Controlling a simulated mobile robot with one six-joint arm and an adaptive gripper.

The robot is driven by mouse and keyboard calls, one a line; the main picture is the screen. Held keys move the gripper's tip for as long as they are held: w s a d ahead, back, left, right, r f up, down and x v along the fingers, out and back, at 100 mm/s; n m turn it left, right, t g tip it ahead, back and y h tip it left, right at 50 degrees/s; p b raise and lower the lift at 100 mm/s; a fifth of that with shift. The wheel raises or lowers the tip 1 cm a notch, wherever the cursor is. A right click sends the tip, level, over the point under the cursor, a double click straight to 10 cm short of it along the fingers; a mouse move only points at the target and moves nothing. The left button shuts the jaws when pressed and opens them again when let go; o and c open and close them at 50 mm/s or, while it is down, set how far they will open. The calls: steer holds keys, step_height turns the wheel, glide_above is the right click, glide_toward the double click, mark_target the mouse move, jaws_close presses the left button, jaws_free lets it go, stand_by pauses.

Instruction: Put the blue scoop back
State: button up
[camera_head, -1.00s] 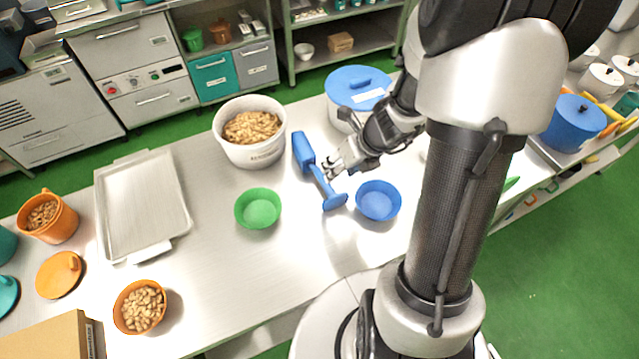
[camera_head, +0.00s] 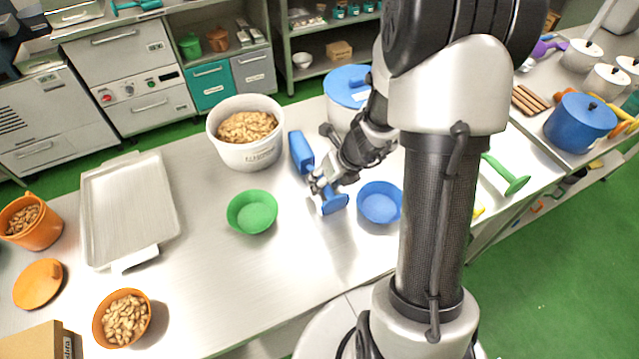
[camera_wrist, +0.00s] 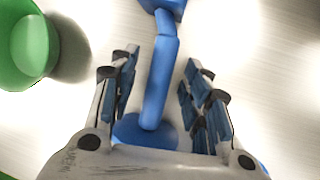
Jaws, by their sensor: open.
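The blue scoop (camera_head: 301,153) lies on the steel table between the white tub and the blue bowl. Its handle and round end (camera_head: 334,202) point toward the front. My gripper (camera_head: 318,184) is low over the handle, and part of the handle is hidden behind it. In the wrist view the scoop's handle (camera_wrist: 160,80) runs between the two spread fingers of my gripper (camera_wrist: 160,100), with a gap on each side. The blue bowl (camera_head: 380,203) stands just right of the scoop's round end. A blue-lidded white pot (camera_head: 347,86) stands behind, partly hidden by my arm.
A white tub (camera_head: 246,152) of nuts stands left of the scoop. A green bowl (camera_head: 252,212) is at front left; it also shows in the wrist view (camera_wrist: 28,45). A metal tray (camera_head: 130,210) lies farther left. A green scoop (camera_head: 505,176) lies to the right.

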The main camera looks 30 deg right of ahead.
steer(key=shift+f, duration=0.2)
stand_by(0.3)
jaws_close()
stand_by(0.3)
